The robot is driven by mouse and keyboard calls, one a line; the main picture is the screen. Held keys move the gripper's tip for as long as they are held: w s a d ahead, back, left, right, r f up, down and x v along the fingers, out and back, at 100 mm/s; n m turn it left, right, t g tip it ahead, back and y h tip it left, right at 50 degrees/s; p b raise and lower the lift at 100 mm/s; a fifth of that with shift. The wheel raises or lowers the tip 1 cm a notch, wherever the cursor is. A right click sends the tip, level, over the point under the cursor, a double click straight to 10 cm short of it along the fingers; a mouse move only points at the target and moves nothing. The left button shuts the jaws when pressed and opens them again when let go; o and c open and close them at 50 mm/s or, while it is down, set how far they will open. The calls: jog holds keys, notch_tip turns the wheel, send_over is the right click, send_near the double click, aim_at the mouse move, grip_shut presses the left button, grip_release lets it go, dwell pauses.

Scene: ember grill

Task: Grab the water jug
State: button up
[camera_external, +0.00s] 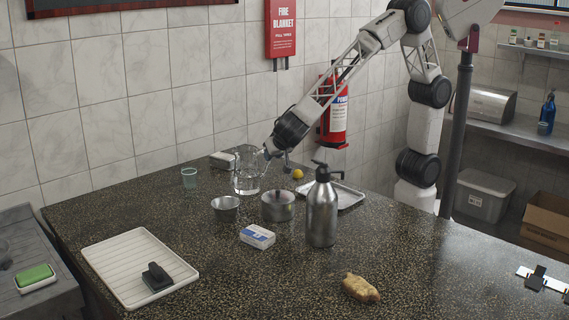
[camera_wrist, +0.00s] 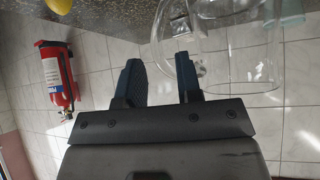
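The clear water jug (camera_external: 246,183) stands on the dark speckled counter, toward the back, with some water low in it. My gripper (camera_external: 268,153) is at the upper right side of the jug, by its handle. In the wrist view the transparent jug (camera_wrist: 245,68) fills the upper right, seen upside down, with its handle beside my right finger. There my gripper (camera_wrist: 159,68) shows two dark fingers apart, with a clear gap between them. Whether the handle lies between the fingers or just beyond them is hard to tell, as it is see-through.
A metal tray (camera_external: 347,197) and a yellow lemon (camera_external: 298,174) lie to the right. A fire extinguisher (camera_external: 334,115) hangs behind.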

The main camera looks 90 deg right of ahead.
jog(key=shift+x, duration=2.45)
jog(key=shift+s+d, duration=0.1)
grip_shut()
jog(key=shift+r, duration=0.15)
